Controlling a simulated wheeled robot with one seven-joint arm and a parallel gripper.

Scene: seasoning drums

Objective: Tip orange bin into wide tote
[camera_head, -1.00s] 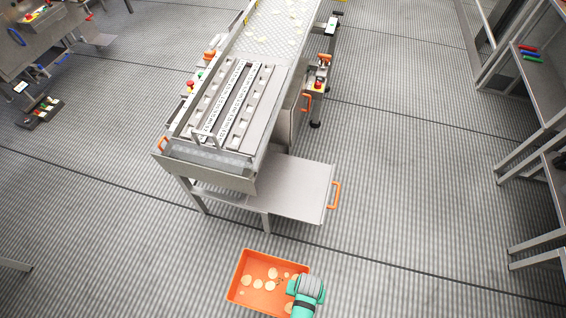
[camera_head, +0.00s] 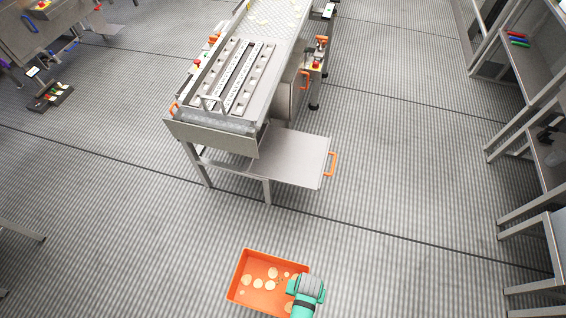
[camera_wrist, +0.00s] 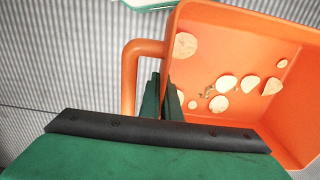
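The orange bin (camera_head: 241,281) is at the bottom middle of the head view, with several pale round chips and some crumbs inside. It looks about upright. My gripper (camera_head: 292,292) is at its right side. In the wrist view the bin (camera_wrist: 235,50) fills the upper right, with a looped orange handle (camera_wrist: 130,75) on its left. The dark fingers of my gripper (camera_wrist: 162,98) sit on either side of the bin's orange edge near the handle and look shut on it. The exact grip is partly hidden. I cannot make out a wide tote in either view.
A grey conveyor machine (camera_head: 225,95) with a low side shelf (camera_head: 290,155) and orange handle stands ahead. Metal racks (camera_head: 540,140) line the right side. Another machine (camera_head: 60,30) is at the upper left. A pale green-edged thing (camera_wrist: 150,3) shows in the wrist view. Striped floor between is clear.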

